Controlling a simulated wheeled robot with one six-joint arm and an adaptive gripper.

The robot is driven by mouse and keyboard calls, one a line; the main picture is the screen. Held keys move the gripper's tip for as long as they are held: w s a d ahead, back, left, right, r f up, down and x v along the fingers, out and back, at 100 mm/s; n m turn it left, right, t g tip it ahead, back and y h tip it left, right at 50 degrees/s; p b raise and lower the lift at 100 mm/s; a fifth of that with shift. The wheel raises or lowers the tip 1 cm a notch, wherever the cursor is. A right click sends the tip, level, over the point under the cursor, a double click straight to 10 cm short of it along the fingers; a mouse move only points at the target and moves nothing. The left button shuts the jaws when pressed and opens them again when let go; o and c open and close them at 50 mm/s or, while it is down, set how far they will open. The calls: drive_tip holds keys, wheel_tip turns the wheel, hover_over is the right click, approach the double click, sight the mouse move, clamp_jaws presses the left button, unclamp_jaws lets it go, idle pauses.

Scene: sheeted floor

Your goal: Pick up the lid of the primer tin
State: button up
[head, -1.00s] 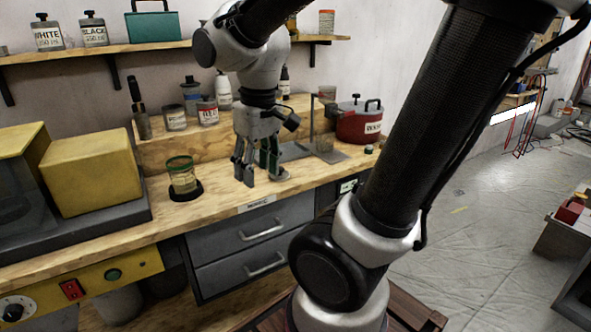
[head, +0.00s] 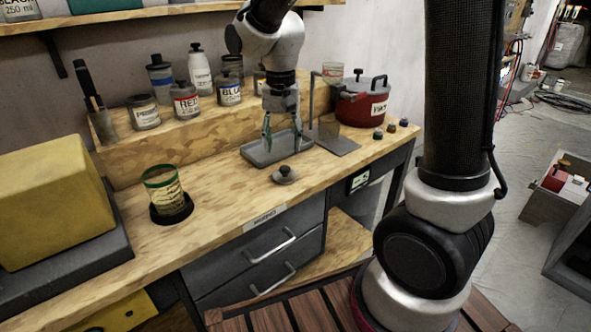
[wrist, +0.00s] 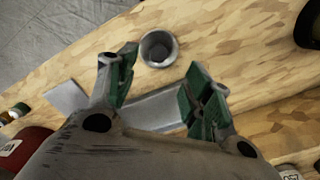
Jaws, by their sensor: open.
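A small round grey lid with a dark knob (head: 285,175) lies on the wooden bench near its front edge. It also shows in the wrist view (wrist: 158,49), just beyond and between my fingertips. A grey tin labelled as primer (head: 144,112) stands on the raised shelf at the back left of the bench. My gripper (head: 282,140) points down, open and empty, above the bench and behind the lid. In the wrist view its green-padded fingers (wrist: 160,78) are spread apart, with nothing between them.
A shallow grey tray (head: 256,155) lies behind the lid, below my gripper. A red pot (head: 362,104) and a bent metal stand are to the right. Several paint bottles line the shelf. A green-rimmed glass (head: 163,184) stands left. The bench around the lid is clear.

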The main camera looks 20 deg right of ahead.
sight(285, 168)
drive_tip(key=shift+f+m, duration=0.15)
drive_tip(key=shift+m, duration=0.15)
wheel_tip(285, 168, down, 8)
drive_tip(key=shift+s+d+r, duration=0.1)
drive_tip(key=shift+d+r, duration=0.05)
drive_tip(key=shift+r, duration=0.05)
drive_tip(key=shift+c, duration=0.4)
drive_tip(key=c, duration=0.9)
